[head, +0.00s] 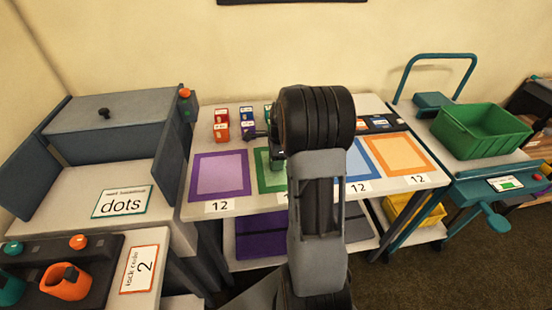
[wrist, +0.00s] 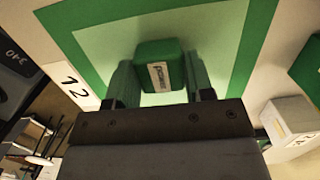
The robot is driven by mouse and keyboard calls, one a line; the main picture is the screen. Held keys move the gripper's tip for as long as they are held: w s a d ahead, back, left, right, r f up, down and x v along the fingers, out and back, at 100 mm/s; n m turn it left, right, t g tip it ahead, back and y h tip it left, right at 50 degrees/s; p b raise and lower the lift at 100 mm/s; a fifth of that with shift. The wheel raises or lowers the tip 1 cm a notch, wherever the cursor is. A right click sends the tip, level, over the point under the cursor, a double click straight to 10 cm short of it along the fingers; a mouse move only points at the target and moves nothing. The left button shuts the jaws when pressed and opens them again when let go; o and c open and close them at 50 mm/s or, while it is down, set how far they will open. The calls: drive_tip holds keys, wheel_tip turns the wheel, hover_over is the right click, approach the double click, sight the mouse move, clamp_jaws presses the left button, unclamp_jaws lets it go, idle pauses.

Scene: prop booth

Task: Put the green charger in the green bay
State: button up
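The green charger (wrist: 160,64), a small block with a white label, is between the two fingers of my gripper (wrist: 160,82) in the wrist view. The fingers appear to press on both its sides. It is over the pale inside of the green bay (wrist: 100,42), within the green border; I cannot tell whether it touches the surface. In the head view the green bay (head: 268,184) is partly hidden behind my arm, with the gripper end low over its back part.
A purple bay (head: 220,193) lies left of the green one; blue (head: 372,170) and orange (head: 428,164) bays lie right. Several small coloured blocks (head: 221,124) stand behind the bays. A green crate (head: 480,132) stands on the right cart, and a grey box (head: 110,125) at left.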

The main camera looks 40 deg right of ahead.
drive_tip(key=o, duration=0.4)
drive_tip(key=shift+r, duration=0.15)
wheel_tip(320, 180, up, 11)
drive_tip(key=d+p, duration=0.1)
drive_tip(key=s+a+n+t, duration=0.1)
drive_tip(key=s+a+n, duration=0.4)
drive_tip(key=a+n, duration=0.1)
drive_tip(key=s+a+n, duration=0.5)
drive_tip(key=a+n, duration=0.2)
drive_tip(key=n, duration=0.2)
drive_tip(key=s+a+n+t+h, duration=0.1)
drive_tip(key=s+a+n, duration=0.4)
drive_tip(key=n, duration=0.3)
drive_tip(key=shift+a+r+t, duration=0.15)
drive_tip(key=shift+a+t, duration=0.15)
drive_tip(key=shift+a, duration=0.6)
